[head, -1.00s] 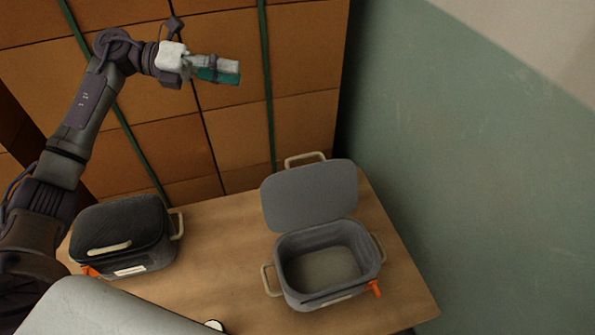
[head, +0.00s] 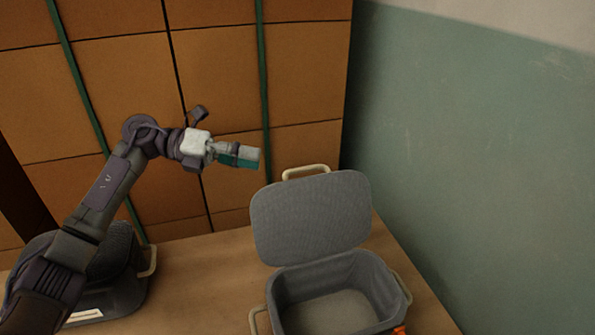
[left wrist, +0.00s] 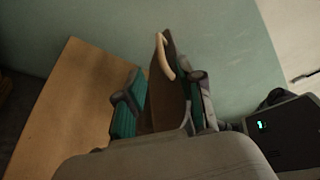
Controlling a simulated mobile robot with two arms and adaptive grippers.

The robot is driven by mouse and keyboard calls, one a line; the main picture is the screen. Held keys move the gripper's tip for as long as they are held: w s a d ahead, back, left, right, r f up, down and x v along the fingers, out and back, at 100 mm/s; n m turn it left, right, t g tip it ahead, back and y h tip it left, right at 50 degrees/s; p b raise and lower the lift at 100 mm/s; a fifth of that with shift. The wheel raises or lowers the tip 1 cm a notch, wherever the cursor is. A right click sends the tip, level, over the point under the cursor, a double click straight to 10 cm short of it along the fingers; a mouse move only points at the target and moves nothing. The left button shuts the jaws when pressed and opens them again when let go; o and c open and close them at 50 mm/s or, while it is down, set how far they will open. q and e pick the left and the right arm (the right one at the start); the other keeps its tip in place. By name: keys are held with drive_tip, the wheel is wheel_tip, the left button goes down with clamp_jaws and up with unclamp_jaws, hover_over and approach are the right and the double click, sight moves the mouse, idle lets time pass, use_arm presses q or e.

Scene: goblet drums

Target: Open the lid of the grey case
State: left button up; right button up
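The grey case (head: 387,290) stands on the table with its lid (head: 312,215) swung up and leaning back, so its empty inside shows. A cream handle (head: 306,171) sits on the lid's upper edge. My left gripper (head: 250,157) is in the air up and left of the lid, apart from it. In the left wrist view, the left gripper (left wrist: 163,88) has its teal-padded fingers spread, with nothing gripped. The lid, seen nearly edge-on and dark (left wrist: 166,105), and its handle (left wrist: 165,57) appear beyond and between the fingers. My right gripper is out of view.
A second, dark case (head: 118,265), shut, stands at the left of the wooden table (head: 205,275), partly hidden by my left arm. Stacked brown boxes (head: 90,60) with green straps rise behind. A green wall (head: 470,150) bounds the right. Table between the cases is clear.

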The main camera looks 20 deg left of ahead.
use_arm(q)
drive_tip(key=x, duration=1)
drive_tip(key=shift+w+d+f, duration=0.1)
drive_tip(key=shift+d, duration=0.05)
clamp_jaws()
